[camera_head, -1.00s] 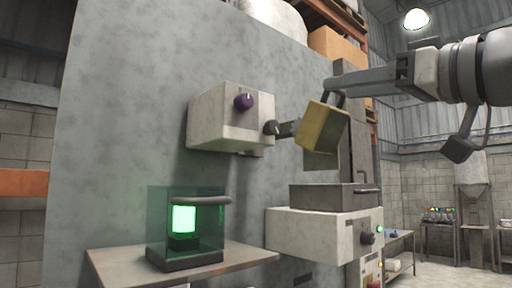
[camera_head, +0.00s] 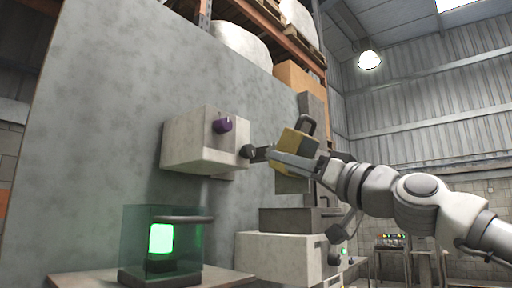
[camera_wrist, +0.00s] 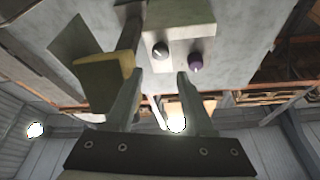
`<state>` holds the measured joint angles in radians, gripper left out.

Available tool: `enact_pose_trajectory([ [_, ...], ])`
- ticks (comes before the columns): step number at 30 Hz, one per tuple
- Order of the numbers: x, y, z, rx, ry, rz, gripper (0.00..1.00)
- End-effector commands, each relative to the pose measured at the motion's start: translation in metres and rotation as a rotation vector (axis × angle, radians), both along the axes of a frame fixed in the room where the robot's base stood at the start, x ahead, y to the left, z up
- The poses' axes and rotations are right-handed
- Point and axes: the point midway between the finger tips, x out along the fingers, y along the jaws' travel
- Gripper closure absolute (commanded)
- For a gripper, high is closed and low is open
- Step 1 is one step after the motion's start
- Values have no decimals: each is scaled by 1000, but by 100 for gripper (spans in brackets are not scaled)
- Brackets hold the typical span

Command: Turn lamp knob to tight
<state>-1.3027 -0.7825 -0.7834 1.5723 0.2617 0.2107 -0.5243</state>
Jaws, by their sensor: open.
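A white wall box (camera_head: 190,145) carries a purple knob (camera_head: 222,125) on its front and a black knob (camera_head: 247,152) on its right side. Which one is the lamp knob is not marked. In the wrist view, the black knob (camera_wrist: 160,50) lies beyond the gap between my fingers, and the purple knob (camera_wrist: 195,62) is just right of it. My gripper (camera_wrist: 160,74) is open and empty, short of the black knob. In the head view my gripper (camera_head: 272,155) comes in from the right. A green glowing lamp (camera_head: 161,239) stands in a glass case below.
A yellow block with a dark loop (camera_head: 288,146) is close to my fingers and partly hidden by them; it also shows left of them in the wrist view (camera_wrist: 105,71). A lower white box (camera_head: 275,258) has a grey tray (camera_head: 288,220) on top. A shelf (camera_head: 90,281) bears the lamp case.

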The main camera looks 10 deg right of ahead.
Motion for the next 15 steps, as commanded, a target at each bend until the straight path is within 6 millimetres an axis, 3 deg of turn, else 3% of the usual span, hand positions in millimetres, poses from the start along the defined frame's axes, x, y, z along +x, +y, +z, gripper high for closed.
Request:
enact_pose_trajectory([
  [15, 66, 40, 33, -2, -1, 2, 46],
])
